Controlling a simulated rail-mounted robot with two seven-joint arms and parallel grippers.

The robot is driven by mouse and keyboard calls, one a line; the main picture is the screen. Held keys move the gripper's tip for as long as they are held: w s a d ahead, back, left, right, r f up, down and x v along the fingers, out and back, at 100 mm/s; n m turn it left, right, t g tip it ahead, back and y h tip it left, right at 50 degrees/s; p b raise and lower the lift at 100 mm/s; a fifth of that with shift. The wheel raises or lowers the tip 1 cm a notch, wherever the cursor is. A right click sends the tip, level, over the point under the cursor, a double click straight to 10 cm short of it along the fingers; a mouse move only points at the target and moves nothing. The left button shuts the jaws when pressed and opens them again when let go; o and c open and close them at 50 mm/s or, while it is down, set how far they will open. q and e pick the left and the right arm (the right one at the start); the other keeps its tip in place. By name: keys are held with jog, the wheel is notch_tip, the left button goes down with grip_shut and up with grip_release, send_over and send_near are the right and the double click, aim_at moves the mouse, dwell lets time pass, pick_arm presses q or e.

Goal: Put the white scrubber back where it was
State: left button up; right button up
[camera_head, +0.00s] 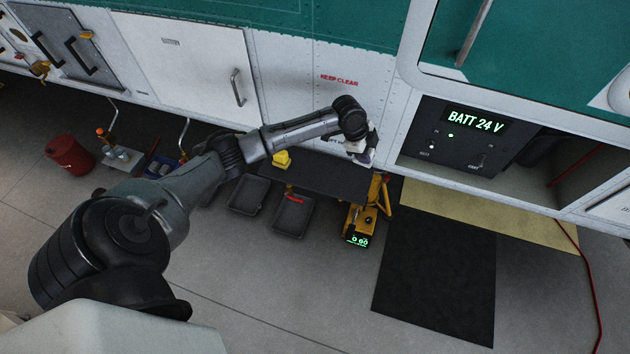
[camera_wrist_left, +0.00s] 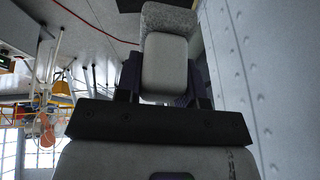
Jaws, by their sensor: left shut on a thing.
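The white scrubber (camera_wrist_left: 165,68), a pale block with a rough grey pad at its far end, sits between the dark fingers of my left gripper in the left wrist view. My left gripper (camera_head: 361,154) is shut on it. In the head view the gripper is at the right end of a dark low bench top (camera_head: 330,180), close to the white hull panel; the scrubber is small and partly hidden there. I cannot tell whether it touches the bench. My right gripper is not in view.
A yellow item (camera_head: 281,158) is at the bench's left end. A yellow unit with a green display (camera_head: 358,238) stands at its right. Dark trays (camera_head: 292,215) lie on the floor in front. A black mat (camera_head: 437,275) and red cable (camera_head: 585,275) are to the right.

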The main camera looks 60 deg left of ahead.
pick_arm(q)
jog(key=shift+n+g, duration=0.5)
jog(key=shift+n, duration=0.4)
jog(key=s+a+f+b, duration=0.1)
jog(key=s+a+f, duration=0.2)
jog(key=a, duration=0.1)
jog(key=s+a+f, duration=0.3)
jog(key=a, duration=0.1)
jog(key=s+a+f+b, duration=0.1)
jog(key=s+a+f, duration=0.2)
jog(key=a, duration=0.1)
jog(key=shift+s+a+f+b, duration=0.1)
jog(key=shift+s+f+b, duration=0.1)
jog(key=shift+s+b, duration=0.15)
jog(key=shift+f+b, duration=0.3)
jog(key=shift+f, duration=1.75)
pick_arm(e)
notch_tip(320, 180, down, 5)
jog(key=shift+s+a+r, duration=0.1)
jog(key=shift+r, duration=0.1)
pick_arm(q)
jog(key=shift+f, duration=0.1)
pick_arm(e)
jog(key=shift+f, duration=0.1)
pick_arm(q)
jog(key=o, duration=0.9)
